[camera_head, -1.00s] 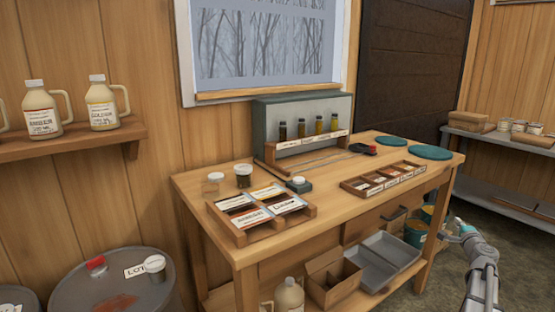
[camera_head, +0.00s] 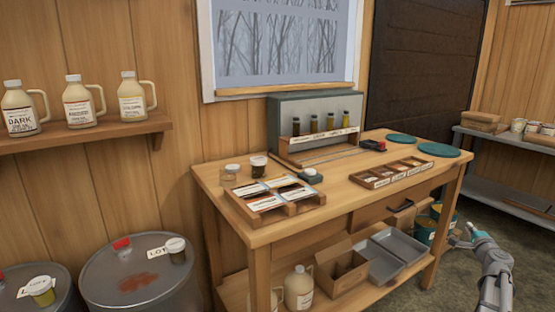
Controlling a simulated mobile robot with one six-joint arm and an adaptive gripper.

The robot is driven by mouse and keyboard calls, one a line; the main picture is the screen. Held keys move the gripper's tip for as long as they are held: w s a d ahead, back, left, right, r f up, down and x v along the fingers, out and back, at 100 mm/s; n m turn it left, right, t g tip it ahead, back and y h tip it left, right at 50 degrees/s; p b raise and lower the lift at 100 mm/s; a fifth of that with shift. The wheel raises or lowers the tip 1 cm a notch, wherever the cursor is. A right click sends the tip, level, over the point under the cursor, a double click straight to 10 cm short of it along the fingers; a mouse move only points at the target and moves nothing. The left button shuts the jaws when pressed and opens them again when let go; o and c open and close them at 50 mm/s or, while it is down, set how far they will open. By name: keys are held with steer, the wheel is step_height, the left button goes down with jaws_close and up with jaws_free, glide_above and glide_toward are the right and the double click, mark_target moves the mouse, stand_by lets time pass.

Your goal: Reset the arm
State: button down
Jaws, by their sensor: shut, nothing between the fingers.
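My gripper (camera_head: 464,237) shows at the lower right, at the end of my grey and white arm (camera_head: 492,265). Its fingers are shut with nothing between them. It hangs in front of the right side of the wooden workbench (camera_head: 335,208), close in the picture to the teal cans (camera_head: 425,229) beside the bench. I cannot tell whether it touches anything. The lower part of my arm runs out of the bottom of the picture.
The bench holds a sectioned tray (camera_head: 390,173), a card tray (camera_head: 272,200) and a backlit sample box (camera_head: 315,118). Grey bins (camera_head: 372,262) and a cardboard box (camera_head: 333,268) sit on its lower shelf. Drums (camera_head: 140,280) stand at left. Dark floor shows at right.

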steer(key=w+a+f+n+g+y, duration=0.1)
steer(key=a+f+n+y, duration=0.15)
steer(key=a, duration=0.65)
steer(key=w+a+f+n+g+y, duration=0.15)
steer(key=a+n+y, duration=0.25)
steer(key=a, duration=0.4)
steer(key=s+a+f+n+g+y, duration=0.1)
steer(key=s+a+f+n+g, duration=0.15)
steer(key=a, duration=0.45)
steer(key=s+a+f+n+g+y, duration=0.1)
steer(key=a+f+n+g, duration=0.15)
steer(key=a, duration=0.55)
steer(key=s+a+f+n+g+y, duration=0.1)
steer(key=s+a+f+n+g, duration=0.15)
steer(key=a, duration=0.45)
steer(key=s+a+f+n+g+h, duration=0.2)
steer(key=s+a+f+n+g, duration=0.15)
steer(key=s+a, duration=0.4)
steer(key=s+a+f+n+g+h, duration=0.3)
steer(key=s+a+g, duration=0.1)
steer(key=s, duration=0.6)
step_height(320, 180, up, 28)
steer(key=p, duration=2.8)
steer(key=shift+r+p, duration=0.2)
steer(key=shift+p, duration=0.2)
